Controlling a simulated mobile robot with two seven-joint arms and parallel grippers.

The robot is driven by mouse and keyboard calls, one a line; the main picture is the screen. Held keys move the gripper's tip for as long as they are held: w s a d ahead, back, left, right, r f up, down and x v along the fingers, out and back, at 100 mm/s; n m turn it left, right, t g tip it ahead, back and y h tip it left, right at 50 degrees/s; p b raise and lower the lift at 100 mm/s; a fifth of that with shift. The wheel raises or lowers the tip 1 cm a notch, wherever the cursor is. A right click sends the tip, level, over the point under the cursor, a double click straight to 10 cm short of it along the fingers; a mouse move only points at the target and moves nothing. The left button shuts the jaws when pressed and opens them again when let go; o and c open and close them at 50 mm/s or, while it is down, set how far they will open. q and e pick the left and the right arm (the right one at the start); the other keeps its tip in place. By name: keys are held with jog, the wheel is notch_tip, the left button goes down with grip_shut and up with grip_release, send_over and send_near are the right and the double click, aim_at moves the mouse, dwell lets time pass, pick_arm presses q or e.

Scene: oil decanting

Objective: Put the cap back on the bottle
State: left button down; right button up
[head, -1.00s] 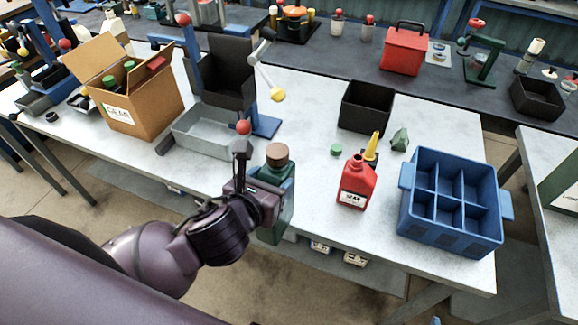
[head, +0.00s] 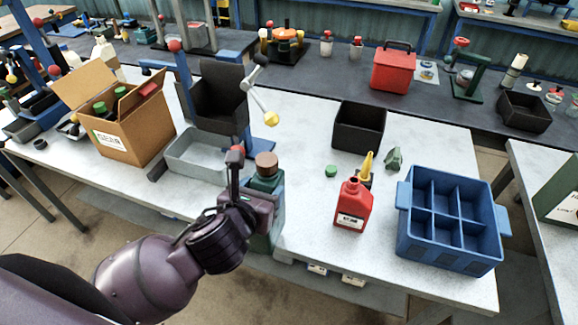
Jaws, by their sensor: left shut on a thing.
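My left gripper (head: 262,205) is shut on a dark green bottle (head: 266,182) with a brown stopper-like top (head: 266,164). It holds the bottle upright at the table's front edge; whether the base touches anything is unclear. A small green cap (head: 331,171) lies loose on the white table. A red bottle (head: 353,204) with a white label stands upright to the right of the held bottle, its neck showing no green cap. A yellow funnel-like spout (head: 367,165) stands just behind it. My right gripper is out of view.
A blue divided crate (head: 405,212) stands at the right, with a small grey-green object (head: 393,158) behind it. A black bin (head: 358,128) stands behind the cap. A grey tray (head: 192,160) and a cardboard box (head: 130,140) are at the left. Bare table (head: 308,215) separates the two bottles.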

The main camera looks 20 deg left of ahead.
pick_arm(q)
jog(key=w+p, duration=0.1)
jog(key=w, duration=1.3)
jog(key=shift+w+d, duration=0.25)
jog(key=shift+w, duration=0.1)
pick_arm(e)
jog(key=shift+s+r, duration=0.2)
pick_arm(q)
jog(key=shift+r, duration=0.1)
jog(key=f, duration=0.1)
jog(key=w+f, duration=0.1)
jog(key=f, duration=0.1)
jog(key=shift+f, duration=0.25)
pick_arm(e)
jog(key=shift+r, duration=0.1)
pick_arm(q)
jog(key=shift+f, duration=0.1)
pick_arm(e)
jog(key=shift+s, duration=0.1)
pick_arm(q)
jog(key=shift+c, duration=1.4)
grip_release()
jog(key=shift+s+f, duration=0.1)
